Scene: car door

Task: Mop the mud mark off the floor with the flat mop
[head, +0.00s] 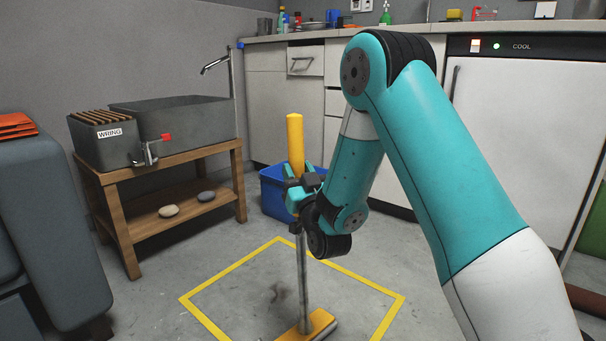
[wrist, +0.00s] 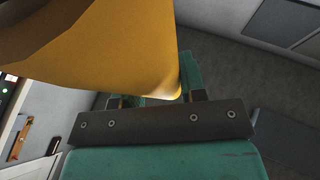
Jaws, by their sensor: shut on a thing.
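The flat mop stands upright with a yellow handle grip (head: 295,145), a grey metal pole (head: 302,270) and a yellow flat head (head: 312,326) low in the head view. My gripper (head: 298,192) is shut on the mop's yellow grip. The yellow grip (wrist: 130,50) fills the upper left of the wrist view, between my fingers. The mud mark (head: 278,292) is a faint dark smudge on the floor, just left of the pole, inside a yellow taped square (head: 225,273). The mop head is nearer to me than the mark. I cannot tell whether it touches the floor.
A wooden bench (head: 125,205) at the left bears a grey basin (head: 180,120) and a box labelled WRING (head: 105,145). A blue bin (head: 273,195) stands behind the mop. White cabinets and a counter (head: 270,39) line the back. A grey seat (head: 60,230) is at far left.

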